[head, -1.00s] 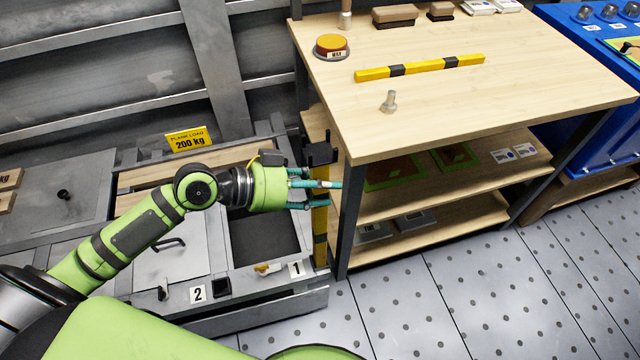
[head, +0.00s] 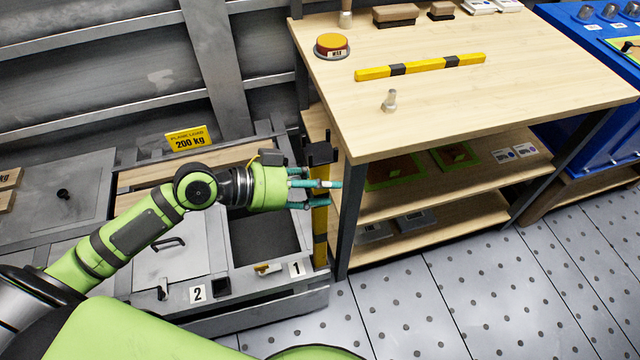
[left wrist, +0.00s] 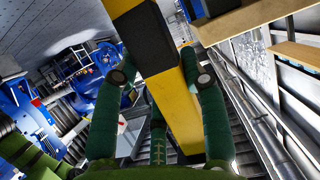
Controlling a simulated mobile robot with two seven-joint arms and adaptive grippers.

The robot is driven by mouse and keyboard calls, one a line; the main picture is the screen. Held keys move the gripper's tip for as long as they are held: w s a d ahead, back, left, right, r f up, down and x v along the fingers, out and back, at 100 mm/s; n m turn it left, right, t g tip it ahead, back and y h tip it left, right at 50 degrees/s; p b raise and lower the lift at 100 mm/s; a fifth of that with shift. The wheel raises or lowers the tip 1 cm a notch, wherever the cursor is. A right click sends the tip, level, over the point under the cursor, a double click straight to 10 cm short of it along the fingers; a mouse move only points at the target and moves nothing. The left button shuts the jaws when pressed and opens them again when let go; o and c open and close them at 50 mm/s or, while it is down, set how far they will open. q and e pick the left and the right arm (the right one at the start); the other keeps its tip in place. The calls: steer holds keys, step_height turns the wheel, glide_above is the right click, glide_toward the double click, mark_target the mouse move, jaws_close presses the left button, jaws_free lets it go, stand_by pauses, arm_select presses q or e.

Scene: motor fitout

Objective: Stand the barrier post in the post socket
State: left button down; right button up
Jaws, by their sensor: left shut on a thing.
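The yellow and black barrier post (head: 320,222) stands about upright in the head view, between the grey deck and the workbench leg. It has a dark forked top. My left gripper (head: 322,184) is shut on its upper part. In the left wrist view the post (left wrist: 172,95) runs between the green fingers (left wrist: 157,105). The post's foot is near the deck's right edge by the "1" label; I cannot tell whether it is seated in anything. A small dark square opening (head: 222,287) beside the "2" label looks like a socket. My right gripper is out of view.
A wooden workbench (head: 560,95) with lower shelves is close right of the post. A yellow and black bar (head: 420,67), a red-yellow button (head: 331,46) and a metal pin (head: 389,101) are on it. An open dark bay (head: 265,238) lies below my gripper. The studded floor (head: 450,290) is clear.

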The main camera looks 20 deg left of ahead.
arm_select(q)
steer(key=shift+f+b, duration=0.35)
steer(key=shift+b, duration=0.05)
stand_by(0.4)
steer(key=shift+a+f+b, duration=0.1)
steer(key=shift+f+b, duration=0.15)
steer(key=shift+b, duration=0.05)
stand_by(0.7)
steer(key=c, duration=0.6)
jaws_free()
steer(key=shift+s+f, duration=0.1)
steer(key=shift+f, duration=0.1)
steer(key=v, duration=0.7)
steer(key=shift+s+a+r, duration=0.25)
steer(key=shift+a+r, duration=0.05)
steer(key=shift+a, duration=0.1)
steer(key=shift+r, duration=0.1)
